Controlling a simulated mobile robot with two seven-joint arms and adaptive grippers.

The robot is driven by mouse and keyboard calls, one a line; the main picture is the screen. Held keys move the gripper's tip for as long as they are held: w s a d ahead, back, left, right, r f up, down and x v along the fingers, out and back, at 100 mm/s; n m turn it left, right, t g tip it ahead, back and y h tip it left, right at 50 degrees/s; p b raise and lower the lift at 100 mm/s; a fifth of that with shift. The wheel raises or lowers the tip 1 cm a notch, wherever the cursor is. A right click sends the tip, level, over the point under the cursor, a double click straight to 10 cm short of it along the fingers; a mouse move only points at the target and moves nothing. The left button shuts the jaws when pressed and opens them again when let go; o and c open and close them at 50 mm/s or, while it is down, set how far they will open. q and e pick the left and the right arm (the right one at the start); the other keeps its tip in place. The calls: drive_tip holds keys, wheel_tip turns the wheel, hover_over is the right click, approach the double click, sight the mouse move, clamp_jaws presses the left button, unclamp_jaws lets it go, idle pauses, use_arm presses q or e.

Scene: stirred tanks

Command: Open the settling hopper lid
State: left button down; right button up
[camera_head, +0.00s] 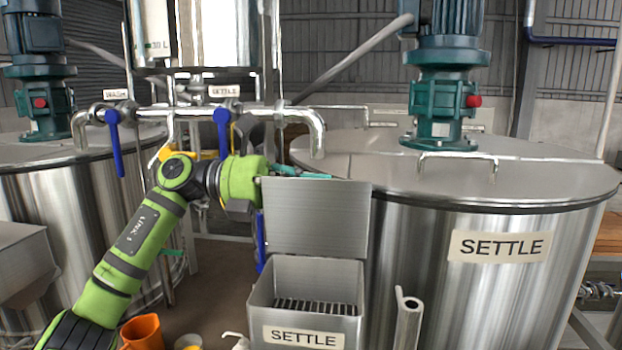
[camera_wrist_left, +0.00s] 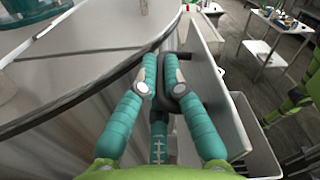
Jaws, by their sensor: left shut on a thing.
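The SETTLE hopper (camera_head: 306,338) is a grey steel box in front of the right tank, with a grate inside. Its lid (camera_head: 314,218) stands about upright above the back of the box, so the mouth is open. My left gripper (camera_head: 300,172) is at the lid's top edge, mostly hidden behind it in the head view. In the left wrist view the teal fingers (camera_wrist_left: 165,78) are closed on the dark bar handle (camera_wrist_left: 187,104) beside the lid (camera_wrist_left: 207,80). The open hopper box (camera_wrist_left: 252,135) shows to the right. My right gripper is not visible.
The large SETTLE tank (camera_head: 485,250) stands close on the right, its rim (camera_wrist_left: 105,85) near my left fingers. Pipes with blue valve handles (camera_head: 222,130) run behind my left arm. An orange jug (camera_head: 142,332) is at the bottom left. A vertical pipe (camera_head: 408,320) stands right of the hopper.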

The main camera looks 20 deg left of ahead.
use_arm(q)
drive_tip(key=shift+w+a+n, duration=0.2)
drive_tip(key=shift+w+n, duration=0.25)
drive_tip(key=shift+n, duration=0.05)
drive_tip(key=c, duration=1.4)
unclamp_jaws()
drive_tip(key=shift+o, duration=0.2)
drive_tip(key=shift+f, duration=0.1)
drive_tip(key=v, duration=1.2)
